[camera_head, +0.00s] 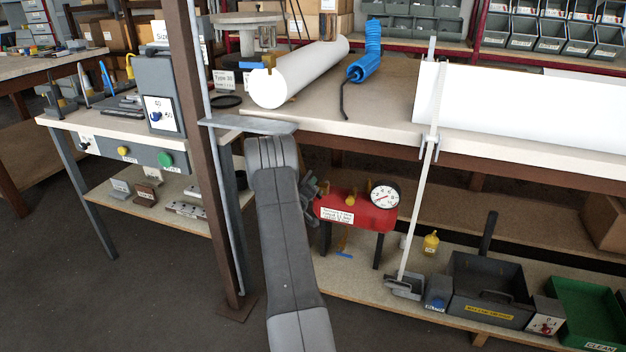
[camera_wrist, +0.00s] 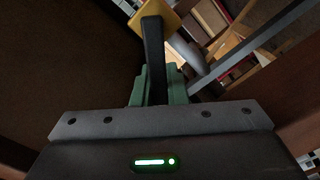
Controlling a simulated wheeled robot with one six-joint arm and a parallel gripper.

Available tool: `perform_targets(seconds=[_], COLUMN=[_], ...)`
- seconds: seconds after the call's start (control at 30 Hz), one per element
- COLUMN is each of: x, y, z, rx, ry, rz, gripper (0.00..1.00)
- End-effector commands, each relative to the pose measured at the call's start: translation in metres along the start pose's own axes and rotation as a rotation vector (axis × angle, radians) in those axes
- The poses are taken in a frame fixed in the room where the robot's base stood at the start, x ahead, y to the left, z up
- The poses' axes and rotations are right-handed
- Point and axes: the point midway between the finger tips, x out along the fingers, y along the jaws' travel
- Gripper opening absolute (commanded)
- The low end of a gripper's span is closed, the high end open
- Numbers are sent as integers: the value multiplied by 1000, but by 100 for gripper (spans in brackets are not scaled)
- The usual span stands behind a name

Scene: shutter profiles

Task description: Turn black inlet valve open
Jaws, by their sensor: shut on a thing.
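A red tank (camera_head: 357,211) with a white-faced gauge (camera_head: 384,196) and a label sits on dark legs on the lower shelf. My gripper (camera_head: 313,188) is at its left end, partly hidden behind my arm. In the wrist view, the green fingers of my gripper (camera_wrist: 158,85) are shut on a black lever (camera_wrist: 152,48), which I take to be the black inlet valve's handle. The lever runs up between the fingers to a yellow-brass body (camera_wrist: 160,17). In the head view I cannot make out the lever, so its turned angle is unclear.
A brown post (camera_head: 199,130) stands left of my arm. The bench top (camera_head: 400,110) overhangs the shelf and carries white tubes and a blue coiled hose (camera_head: 366,66). A yellow bottle (camera_head: 431,243), dark tray (camera_head: 485,285) and green bin (camera_head: 583,315) are right of the tank.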

Motion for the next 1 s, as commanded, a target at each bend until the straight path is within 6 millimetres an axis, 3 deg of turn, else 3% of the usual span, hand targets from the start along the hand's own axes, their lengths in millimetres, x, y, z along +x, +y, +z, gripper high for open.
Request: perform_targets(seconds=[0.6, 1.0], x=[-1, -1], y=[-28, -34], z=[7, 12], rx=[-538, -702], ry=[1, 1], rz=[-2, -1], gripper=[0, 0])
